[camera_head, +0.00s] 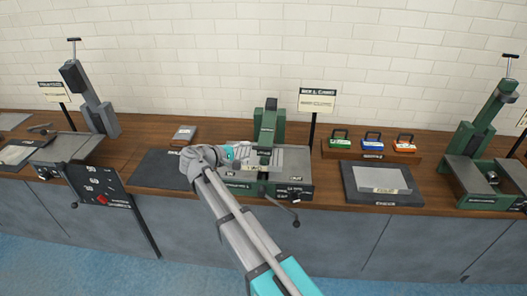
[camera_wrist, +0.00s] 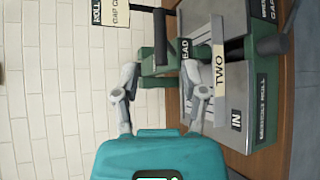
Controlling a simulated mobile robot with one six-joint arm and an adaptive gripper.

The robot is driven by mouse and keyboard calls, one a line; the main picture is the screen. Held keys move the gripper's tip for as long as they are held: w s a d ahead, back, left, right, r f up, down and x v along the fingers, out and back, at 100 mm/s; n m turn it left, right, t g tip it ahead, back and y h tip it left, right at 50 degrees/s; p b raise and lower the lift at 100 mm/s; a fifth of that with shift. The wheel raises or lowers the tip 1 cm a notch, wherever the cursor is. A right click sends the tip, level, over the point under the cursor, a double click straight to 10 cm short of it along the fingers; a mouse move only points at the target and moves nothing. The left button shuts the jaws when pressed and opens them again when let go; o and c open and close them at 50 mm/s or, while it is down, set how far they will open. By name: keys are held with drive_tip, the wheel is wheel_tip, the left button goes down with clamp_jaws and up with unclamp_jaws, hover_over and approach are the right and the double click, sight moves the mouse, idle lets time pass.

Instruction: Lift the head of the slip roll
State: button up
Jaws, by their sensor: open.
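The slip roll (camera_head: 285,160) is a green machine with grey plates, standing on the wooden bench in the middle of the head view. Its head (camera_head: 268,125) is a green upright block with a dark top. In the wrist view, turned sideways, the green head (camera_wrist: 185,28) carries a label partly hidden, ending in "EAD", and a dark bar (camera_wrist: 160,35) beside it. My gripper (camera_head: 248,155) is at the near left of the head; it also shows in the wrist view (camera_wrist: 170,75). Its fingers are apart with nothing held. Whether a finger touches the head I cannot tell.
A sign (camera_head: 317,100) on a black post stands just behind the slip roll, close by. A crank (camera_head: 295,215) hangs at its front right. A dark mat (camera_head: 165,170) lies left. Another green machine (camera_head: 490,150) stands far right, a grey one (camera_head: 90,95) left.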

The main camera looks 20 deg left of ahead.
sight(260, 149)
drive_tip(key=b+x, duration=0.2)
drive_tip(key=x, duration=0.6)
clamp_jaws()
idle(0.4)
